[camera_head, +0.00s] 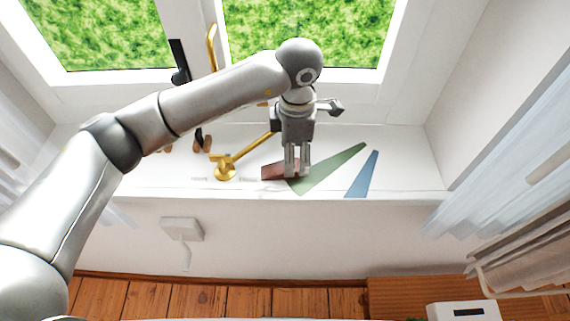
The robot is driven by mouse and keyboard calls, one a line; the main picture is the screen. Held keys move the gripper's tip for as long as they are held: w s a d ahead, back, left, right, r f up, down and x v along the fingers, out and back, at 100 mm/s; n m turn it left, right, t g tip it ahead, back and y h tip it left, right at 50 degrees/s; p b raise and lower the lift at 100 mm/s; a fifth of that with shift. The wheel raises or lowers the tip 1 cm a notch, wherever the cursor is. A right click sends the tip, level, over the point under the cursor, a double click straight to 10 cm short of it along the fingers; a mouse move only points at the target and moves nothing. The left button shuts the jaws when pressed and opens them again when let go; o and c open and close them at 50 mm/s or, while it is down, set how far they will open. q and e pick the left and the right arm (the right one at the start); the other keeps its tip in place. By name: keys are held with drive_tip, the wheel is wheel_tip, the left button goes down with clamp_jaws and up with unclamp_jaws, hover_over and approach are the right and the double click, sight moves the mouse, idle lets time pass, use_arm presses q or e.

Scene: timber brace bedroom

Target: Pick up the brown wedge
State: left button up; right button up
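The brown wedge (272,172) is a short, dark reddish-brown piece on the white window sill. It is just left of a long green wedge (330,170), and a blue wedge (363,175) lies farther right. My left gripper (297,174) points down over the right part of the brown wedge, where it meets the green wedge. Its two fingers are close together with a narrow gap. They hide part of the brown wedge, and I cannot tell whether they grip it or only stand in front of it. My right gripper is not in view.
A brass lamp-like object (225,171) stands left of the brown wedge. Small brown and black pieces (202,143) are behind it, partly under my arm. The window frame (340,75) rises behind. The sill (410,165) is clear at the right, with curtains on both sides.

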sight(280, 169)
use_arm(q)
wheel_tip(280, 169, down, 3)
drive_tip(key=shift+s+a+f+p, duration=0.1)
drive_tip(key=shift+a+p, duration=0.05)
drive_tip(key=shift+p, duration=0.65)
drive_tip(key=shift+f, duration=0.3)
drive_tip(key=shift+c, duration=0.4)
drive_tip(key=c, duration=1)
